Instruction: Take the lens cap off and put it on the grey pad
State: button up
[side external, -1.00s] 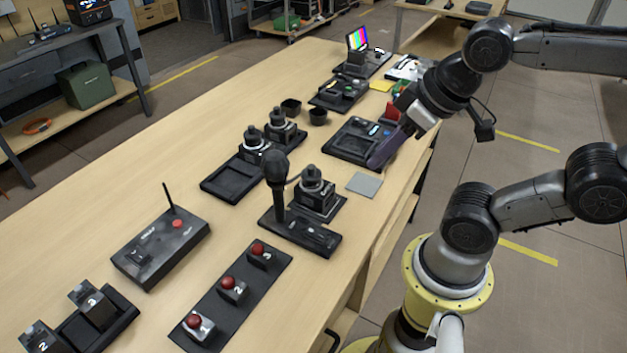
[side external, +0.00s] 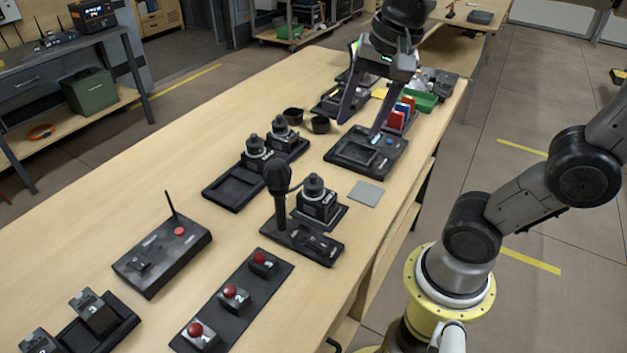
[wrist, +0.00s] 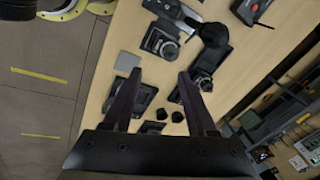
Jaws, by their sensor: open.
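My gripper (side external: 359,131) is open and empty, pointing down above the table at the far side of the work. Its two fingers also show in the wrist view (wrist: 160,78). The grey pad (side external: 366,193) lies flat and bare near the table's right edge; it also shows in the wrist view (wrist: 127,62). A black camera-like unit (side external: 318,207) with a dark round top, possibly the lens cap, stands left of the pad, also seen in the wrist view (wrist: 161,43). Two similar units (side external: 256,158) stand in a black tray. Which one carries the task's cap is unclear.
A microphone (side external: 278,188) stands upright close to the nearest unit. Two small black cups (side external: 320,125) stand behind. A black panel (side external: 345,155) lies below the gripper, with coloured upright pieces (side external: 402,113) beside it. Bare table lies along the left.

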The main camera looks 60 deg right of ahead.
jog(key=w+m+g, duration=0.2)
jog(key=w+m, duration=0.2)
jog(key=w, duration=0.2)
jog(key=g, duration=0.1)
send_over(313, 175)
jog(key=shift+m, duration=0.4)
jog(key=f, duration=1)
jog(key=shift+d+f, duration=0.3)
jog(key=shift+a+f, duration=0.15)
jog(key=shift+f, duration=1.3)
jog(key=shift+a+f, duration=0.1)
jog(key=shift+f, duration=1.35)
grip_shut()
